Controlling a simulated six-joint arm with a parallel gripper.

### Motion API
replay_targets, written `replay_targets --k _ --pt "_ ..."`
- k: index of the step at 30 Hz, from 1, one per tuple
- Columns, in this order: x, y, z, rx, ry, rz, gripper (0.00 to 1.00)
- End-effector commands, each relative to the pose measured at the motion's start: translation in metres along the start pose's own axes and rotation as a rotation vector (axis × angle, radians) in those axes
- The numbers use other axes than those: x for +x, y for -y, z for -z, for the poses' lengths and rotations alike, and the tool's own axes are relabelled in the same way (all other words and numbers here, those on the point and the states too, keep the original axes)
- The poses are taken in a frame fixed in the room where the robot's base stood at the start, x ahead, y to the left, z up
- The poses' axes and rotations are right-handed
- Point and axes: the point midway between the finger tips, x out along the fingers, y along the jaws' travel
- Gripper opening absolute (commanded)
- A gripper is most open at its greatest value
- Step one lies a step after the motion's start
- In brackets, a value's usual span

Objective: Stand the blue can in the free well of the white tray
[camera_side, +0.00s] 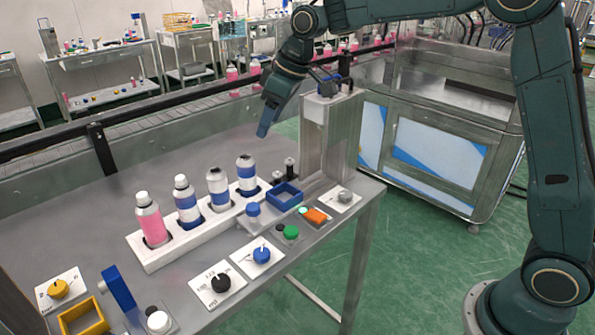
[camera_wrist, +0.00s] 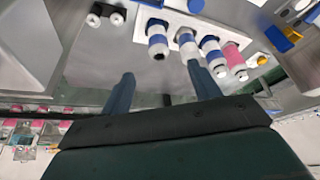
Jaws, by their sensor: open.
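The white tray (camera_side: 150,266) holds a row of cans, all upright in the side view. At its near left end is a pink can (camera_side: 152,226) with a white cap. Beside it are three white cans with blue bands: a white-capped one (camera_side: 186,202), a dark-topped one (camera_side: 218,190) and another dark-topped one (camera_side: 247,175) at the far right end. I cannot tell which the task calls the blue can. I see no empty well. My gripper (camera_side: 264,131) is open and empty, above and slightly right of the end can (camera_wrist: 157,40); its fingers (camera_wrist: 163,80) show apart in the wrist view.
A blue open box (camera_side: 284,197) and a grey metal column (camera_side: 328,140) stand right of the tray. Knob panels, including a blue knob (camera_side: 262,254) and a black knob (camera_side: 221,282), line the front edge. A yellow box (camera_side: 83,317) lies front left. The table behind the tray is clear.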

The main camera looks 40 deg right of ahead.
Motion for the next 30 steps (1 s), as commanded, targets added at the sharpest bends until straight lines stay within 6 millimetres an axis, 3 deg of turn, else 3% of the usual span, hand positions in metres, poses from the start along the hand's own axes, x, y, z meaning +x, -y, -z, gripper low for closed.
replay_targets --k 6,15,21,30 --pt "-0.050 0.017 -0.035 0.071 -0.012 -0.039 0.62" --pt "-0.104 0.044 -0.099 0.178 -0.028 -0.091 0.62" --pt "-0.128 0.063 -0.146 0.251 -0.042 -0.126 0.62" --pt "-0.147 0.092 -0.222 0.360 -0.064 -0.174 0.62"
